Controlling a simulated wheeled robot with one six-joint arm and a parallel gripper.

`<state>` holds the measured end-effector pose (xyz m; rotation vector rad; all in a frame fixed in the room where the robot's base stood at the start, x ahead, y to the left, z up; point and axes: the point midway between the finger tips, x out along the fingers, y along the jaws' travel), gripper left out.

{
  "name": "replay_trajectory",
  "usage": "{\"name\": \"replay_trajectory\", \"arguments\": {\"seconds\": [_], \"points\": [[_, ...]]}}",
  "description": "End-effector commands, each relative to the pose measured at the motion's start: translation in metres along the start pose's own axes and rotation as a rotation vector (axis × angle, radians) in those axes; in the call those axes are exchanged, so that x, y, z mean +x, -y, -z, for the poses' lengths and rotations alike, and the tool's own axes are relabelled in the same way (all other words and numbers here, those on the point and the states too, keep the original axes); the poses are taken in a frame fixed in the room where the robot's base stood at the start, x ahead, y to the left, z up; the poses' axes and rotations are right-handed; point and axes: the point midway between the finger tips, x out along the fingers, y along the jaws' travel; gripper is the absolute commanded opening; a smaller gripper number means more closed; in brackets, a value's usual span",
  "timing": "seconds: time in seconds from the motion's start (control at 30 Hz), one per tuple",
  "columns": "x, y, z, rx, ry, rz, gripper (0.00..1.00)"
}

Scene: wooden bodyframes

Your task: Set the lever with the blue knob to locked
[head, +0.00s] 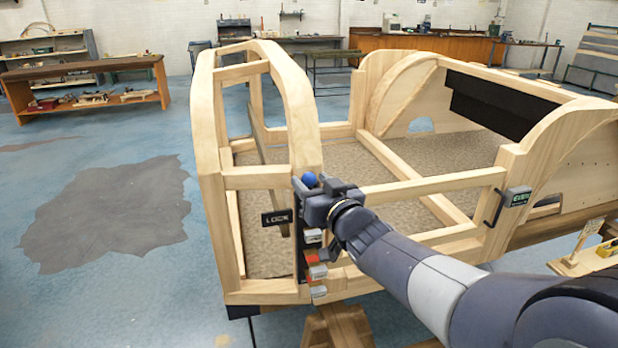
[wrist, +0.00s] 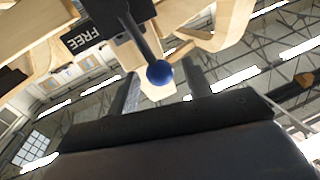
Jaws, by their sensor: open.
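The blue knob (head: 309,180) shows at the front post of the wooden bodyframe (head: 212,190), just above and left of my gripper (head: 322,197). In the wrist view the knob (wrist: 160,73) sits at the end of a dark lever (wrist: 140,38) and appears between the two fingers of my gripper (wrist: 160,82). The fingers are apart, with gaps beside the knob. A black LOCK plate (head: 277,217) is left of the post. A black FREE plate (wrist: 83,40) is beside the lever in the wrist view. My gripper hides most of the lever in the head view.
Red and grey blocks (head: 317,271) line the post below my gripper. A dark handle with a green label (head: 517,197) is on the right post. Frame rails surround the carpeted floor (head: 270,235).

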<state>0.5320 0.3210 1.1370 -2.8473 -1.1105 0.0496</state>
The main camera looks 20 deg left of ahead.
Motion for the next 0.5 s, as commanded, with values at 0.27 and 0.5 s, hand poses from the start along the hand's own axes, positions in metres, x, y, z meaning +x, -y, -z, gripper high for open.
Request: {"name": "replay_trajectory", "arguments": {"seconds": [0.27, 0.5], "points": [[0.020, 0.000, 0.000, 0.000, 0.001, -0.001, 0.48], [0.021, 0.000, 0.000, 0.000, 0.001, -0.001, 0.48]]}}
